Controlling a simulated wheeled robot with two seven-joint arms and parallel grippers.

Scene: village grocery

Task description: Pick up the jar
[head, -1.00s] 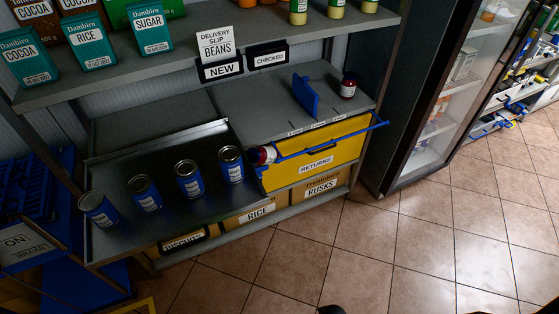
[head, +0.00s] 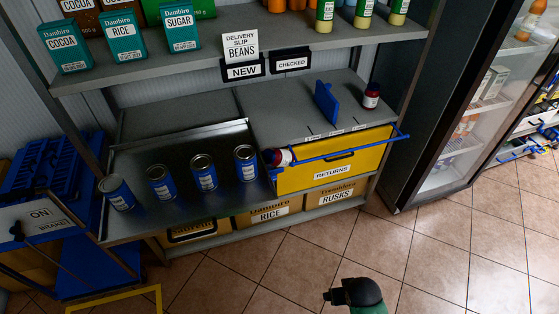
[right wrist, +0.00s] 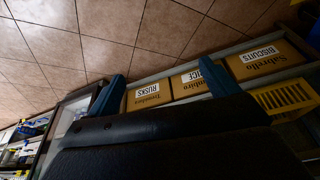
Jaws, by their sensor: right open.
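A small dark red jar (head: 371,95) with a pale label stands upright at the right end of the middle shelf in the head view, right of a blue upright divider (head: 326,102). A second red jar (head: 278,157) with a white part lies tilted at the left end of the yellow returns bin, against its blue rail. My right gripper (right wrist: 162,80) shows in the right wrist view as two blue fingers spread wide, with nothing between them. No jar is visible in that view. My left gripper is not in view.
Several blue cans (head: 203,172) stand on a dark metal tray (head: 185,140) at the left. The yellow returns bin (head: 345,160) has a blue rail sticking out at the right. Cartons fill the bottom shelf. A fridge (head: 455,110) stands right. The tiled floor (head: 300,260) in front is largely clear.

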